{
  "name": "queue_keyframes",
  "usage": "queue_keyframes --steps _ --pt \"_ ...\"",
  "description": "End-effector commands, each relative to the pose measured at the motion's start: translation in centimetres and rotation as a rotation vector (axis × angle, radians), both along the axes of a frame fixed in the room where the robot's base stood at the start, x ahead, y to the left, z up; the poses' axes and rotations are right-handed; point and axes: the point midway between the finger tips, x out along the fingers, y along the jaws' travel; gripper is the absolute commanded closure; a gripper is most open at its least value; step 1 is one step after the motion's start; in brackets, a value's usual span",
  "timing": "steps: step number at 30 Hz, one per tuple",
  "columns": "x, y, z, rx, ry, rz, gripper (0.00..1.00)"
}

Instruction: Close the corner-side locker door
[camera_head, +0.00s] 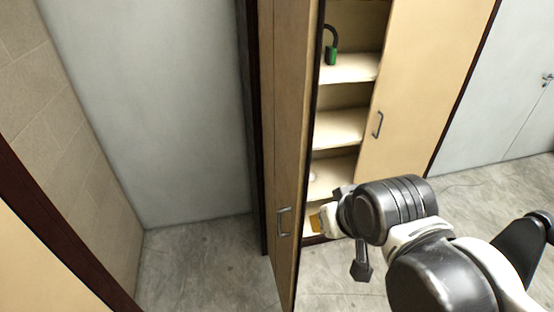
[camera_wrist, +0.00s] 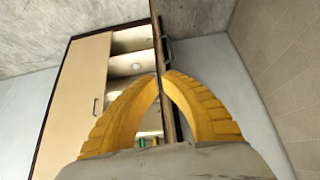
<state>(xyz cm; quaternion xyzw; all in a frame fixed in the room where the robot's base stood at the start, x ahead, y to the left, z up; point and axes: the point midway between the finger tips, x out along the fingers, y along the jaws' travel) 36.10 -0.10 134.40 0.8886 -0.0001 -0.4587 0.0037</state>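The tall wooden locker has its left door (camera_head: 291,120) swung wide open, jutting toward the camera. This door is on the side of the tiled wall corner. Its metal handle (camera_head: 284,222) is on the outer face. In the wrist view the door (camera_wrist: 172,118) shows as a narrow strip behind the fingers, with its dark handle (camera_wrist: 168,50) just past the tips. My gripper (camera_head: 314,222) is on the inner side of the door, at about handle height. Its yellow fingers (camera_wrist: 163,74) come together at the tips, with nothing visible held. Whether they touch the door is unclear.
The locker's right door (camera_head: 405,90) is closed. The open shelves (camera_head: 340,127) hold a green padlock (camera_head: 331,55) and a small pale item. A tiled wall (camera_head: 70,140) stands at left. The concrete floor (camera_head: 205,262) left of the door is clear.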

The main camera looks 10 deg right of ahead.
Motion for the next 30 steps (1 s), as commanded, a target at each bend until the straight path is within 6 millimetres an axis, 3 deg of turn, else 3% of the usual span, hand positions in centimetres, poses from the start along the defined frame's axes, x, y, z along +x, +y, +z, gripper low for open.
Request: queue_keyframes --steps 5,9,13,17,21,25,30 --pt "1.8 -0.3 -3.9 -0.16 0.054 0.081 1.0" --pt "5.5 -0.8 -8.9 -0.454 0.116 0.186 1.0" --pt "9.8 0.0 -12.4 -0.758 0.13 0.249 1.0" --pt "13.7 2.8 -15.0 -1.054 0.092 0.263 1.0" --pt "16.1 7.4 -16.8 -1.317 0.005 0.226 1.0" --pt "16.5 11.2 -17.7 -1.473 -0.077 0.173 1.0" --pt "16.3 13.4 -17.7 -1.554 -0.13 0.133 1.0"
